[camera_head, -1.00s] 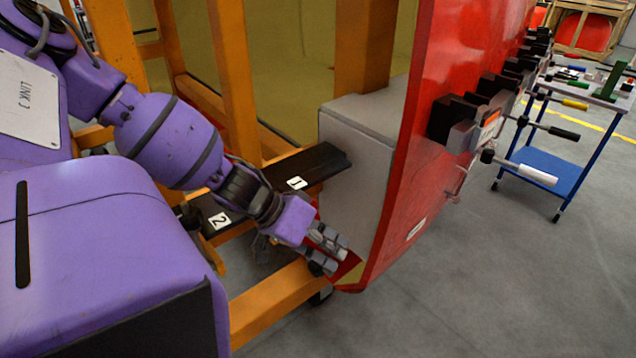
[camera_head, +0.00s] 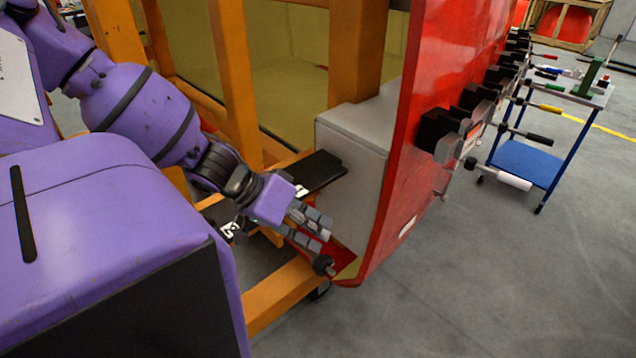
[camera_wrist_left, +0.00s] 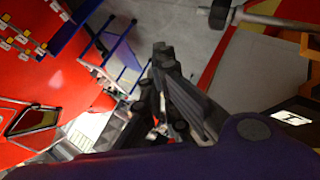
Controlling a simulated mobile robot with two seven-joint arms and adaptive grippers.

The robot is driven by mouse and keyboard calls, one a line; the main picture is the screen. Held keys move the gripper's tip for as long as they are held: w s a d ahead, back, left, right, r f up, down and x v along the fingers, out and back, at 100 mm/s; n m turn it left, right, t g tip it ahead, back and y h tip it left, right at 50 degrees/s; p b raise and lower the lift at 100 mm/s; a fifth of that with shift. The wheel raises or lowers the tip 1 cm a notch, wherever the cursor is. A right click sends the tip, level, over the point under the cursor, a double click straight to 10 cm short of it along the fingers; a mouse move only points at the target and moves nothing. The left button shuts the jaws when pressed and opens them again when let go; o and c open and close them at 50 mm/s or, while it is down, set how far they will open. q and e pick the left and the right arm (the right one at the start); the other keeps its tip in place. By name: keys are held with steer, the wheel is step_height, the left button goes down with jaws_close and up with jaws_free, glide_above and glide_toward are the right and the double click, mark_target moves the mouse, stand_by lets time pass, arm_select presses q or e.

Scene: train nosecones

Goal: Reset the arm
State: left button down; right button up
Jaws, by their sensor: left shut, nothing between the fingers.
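My left arm comes in from the left in the head view. Its left gripper (camera_head: 321,231) is shut and empty. It is just left of the lower edge of the red nosecone (camera_head: 388,215), in front of the grey block (camera_head: 350,165). A round dark knob (camera_head: 322,264) sits just below the fingertips, with a gap visible between them. In the left wrist view the closed fingers (camera_wrist_left: 163,58) point up the picture, and the knob (camera_wrist_left: 220,14) is at the top, apart from them. My right gripper is not in view.
An orange frame (camera_head: 280,296) lies beneath and left of the gripper, with a dark numbered bar (camera_head: 318,172) behind it. Several black clamps (camera_head: 440,132) line the nosecone's outer side. A blue trolley (camera_head: 528,163) stands right, with open grey floor (camera_head: 480,280) in front.

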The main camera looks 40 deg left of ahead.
arm_select(q)
steer(key=shift+w+f, duration=0.1)
steer(key=s+d+f+m+t, duration=0.2)
steer(key=d+f, duration=0.4)
steer(key=f, duration=0.4)
steer(key=s+d+f+m+t, duration=0.1)
steer(key=s+d+f, duration=0.1)
steer(key=d+f, duration=0.55)
steer(key=s+f+y, duration=0.3)
steer(key=s+f, duration=0.2)
steer(key=f, duration=0.2)
steer(key=s+d+f+n+g+y, duration=0.1)
steer(key=s+f+y, duration=0.2)
steer(key=s+f, duration=0.2)
step_height(320, 180, down, 2)
steer(key=shift+f, duration=0.25)
